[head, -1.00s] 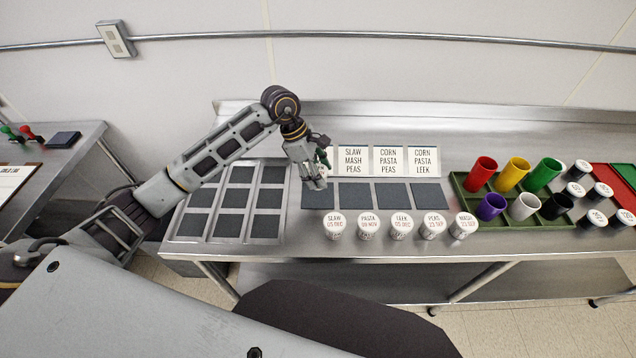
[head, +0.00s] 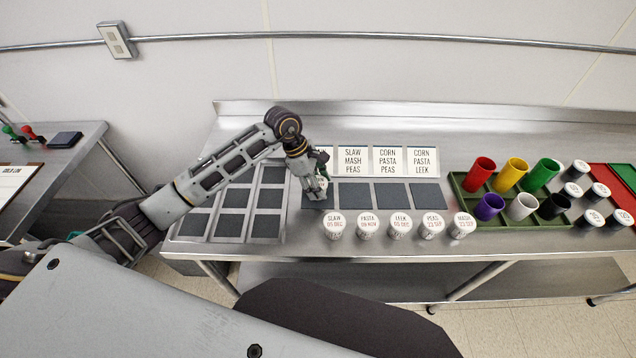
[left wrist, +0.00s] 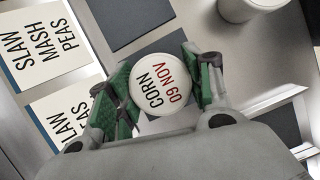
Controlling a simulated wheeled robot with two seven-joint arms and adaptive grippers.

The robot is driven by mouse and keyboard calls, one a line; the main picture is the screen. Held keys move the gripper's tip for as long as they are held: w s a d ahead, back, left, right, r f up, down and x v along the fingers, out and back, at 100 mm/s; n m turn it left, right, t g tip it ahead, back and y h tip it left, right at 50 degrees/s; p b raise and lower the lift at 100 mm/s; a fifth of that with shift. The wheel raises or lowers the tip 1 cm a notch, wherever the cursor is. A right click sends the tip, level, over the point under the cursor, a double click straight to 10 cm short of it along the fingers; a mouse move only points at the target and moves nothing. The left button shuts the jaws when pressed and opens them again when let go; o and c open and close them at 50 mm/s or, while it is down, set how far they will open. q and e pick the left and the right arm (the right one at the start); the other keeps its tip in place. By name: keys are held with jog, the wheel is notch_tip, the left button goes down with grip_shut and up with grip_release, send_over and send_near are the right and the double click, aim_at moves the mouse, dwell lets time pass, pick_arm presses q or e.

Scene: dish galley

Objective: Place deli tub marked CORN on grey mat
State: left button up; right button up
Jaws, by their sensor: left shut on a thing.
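The deli tub marked CORN (left wrist: 160,88), with a white lid reading CORN 09 NOV, sits between the green-padded fingers of my left gripper in the left wrist view. My left gripper (head: 316,191) is shut on it. In the head view the gripper is over the leftmost grey mat (head: 306,201) of the row and hides most of that mat and the tub. I cannot tell whether the tub touches the mat. The other grey mats of the row, such as the second one (head: 355,196), are bare. My right gripper is not in view.
Label cards (head: 353,161) stand behind the mats. Several white-lidded tubs (head: 367,227) line the front edge. A divided tray with dark mats (head: 226,242) lies at the left. A green tray (head: 468,212) holds coloured cups at the right.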

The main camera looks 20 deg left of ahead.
pick_arm(q)
jog(key=shift+f, duration=0.15)
jog(key=o, duration=1.1)
jog(key=shift+c, duration=0.2)
jog(key=shift+r, duration=0.2)
jog(key=b+v, duration=0.2)
jog(key=v, duration=0.9)
jog(key=shift+a+r, duration=0.25)
jog(key=shift+r, duration=0.1)
